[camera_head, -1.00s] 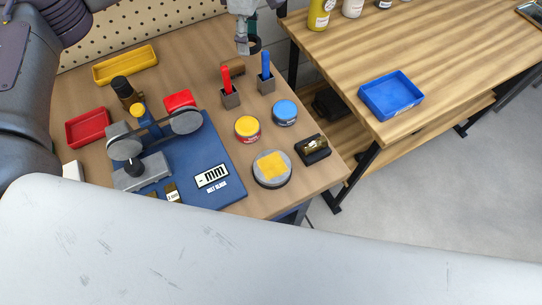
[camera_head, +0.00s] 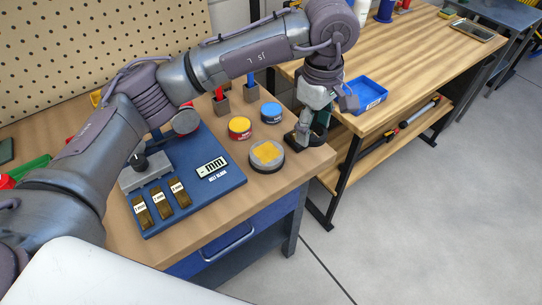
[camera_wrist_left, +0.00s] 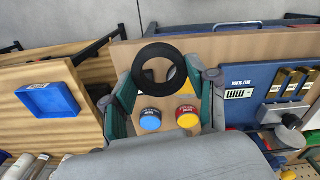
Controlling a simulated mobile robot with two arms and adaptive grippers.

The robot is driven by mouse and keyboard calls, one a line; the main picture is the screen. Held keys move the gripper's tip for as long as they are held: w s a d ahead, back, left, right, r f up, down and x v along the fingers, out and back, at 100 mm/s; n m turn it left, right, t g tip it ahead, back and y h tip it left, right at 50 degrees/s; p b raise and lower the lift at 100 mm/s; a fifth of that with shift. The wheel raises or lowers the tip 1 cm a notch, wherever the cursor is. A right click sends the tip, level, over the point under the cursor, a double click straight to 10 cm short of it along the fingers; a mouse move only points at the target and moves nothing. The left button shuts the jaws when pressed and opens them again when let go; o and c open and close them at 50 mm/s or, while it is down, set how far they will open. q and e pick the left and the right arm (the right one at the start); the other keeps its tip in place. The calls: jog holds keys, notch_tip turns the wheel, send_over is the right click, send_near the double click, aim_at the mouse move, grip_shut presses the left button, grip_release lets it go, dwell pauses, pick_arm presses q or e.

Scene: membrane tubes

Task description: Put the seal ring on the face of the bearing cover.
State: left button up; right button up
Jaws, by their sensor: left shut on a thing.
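A black seal ring (camera_wrist_left: 160,90) is held between the fingertips of my left gripper (camera_wrist_left: 165,66) in the left wrist view. In the head view, my left gripper (camera_head: 304,133) points down near the bench's right edge, to the right of a round grey piece (camera_head: 252,160) with a yellow patch on top. I cannot tell whether this piece is the bearing cover. In the wrist view, the ring overlaps the yellow patch and partly hides the round piece. My right gripper is not in view.
A red-and-yellow tin (camera_head: 240,128) and a blue tin (camera_head: 271,113) stand behind the round piece. A blue board (camera_head: 215,182) with several labelled brass blocks lies left. A blue tray (camera_head: 368,94) sits on the other table. My left arm crosses above the bench's back.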

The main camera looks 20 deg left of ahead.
aim_at(266, 152)
pick_arm(q)
jog(key=a+f, duration=0.1)
jog(key=a, duration=0.1)
jog(key=a+f+p, duration=0.1)
jog(key=a, duration=0.1)
jog(key=w+a+f, duration=0.1)
jog(key=a, duration=0.1)
jog(key=shift+a+f+p, duration=0.25)
jog(key=shift+f+p, duration=0.05)
jog(key=a+f, duration=0.1)
jog(key=a, duration=0.1)
jog(key=a+f+p, duration=0.1)
jog(key=shift+w+a+f, duration=0.15)
jog(key=shift+w+a, duration=0.05)
jog(key=shift+a, duration=0.15)
jog(key=shift+a+f, duration=0.15)
jog(key=shift+f, duration=0.05)
jog(key=shift+w+f, duration=0.1)
jog(key=shift+f, duration=0.1)
notch_tip(266, 152, down, 3)
jog(key=shift+f+p, duration=0.1)
jog(key=shift+p, duration=0.5)
jog(key=shift+f, duration=0.35)
jog(key=o, duration=0.5)
jog(key=shift+b, duration=0.3)
jog(key=o, duration=0.4)
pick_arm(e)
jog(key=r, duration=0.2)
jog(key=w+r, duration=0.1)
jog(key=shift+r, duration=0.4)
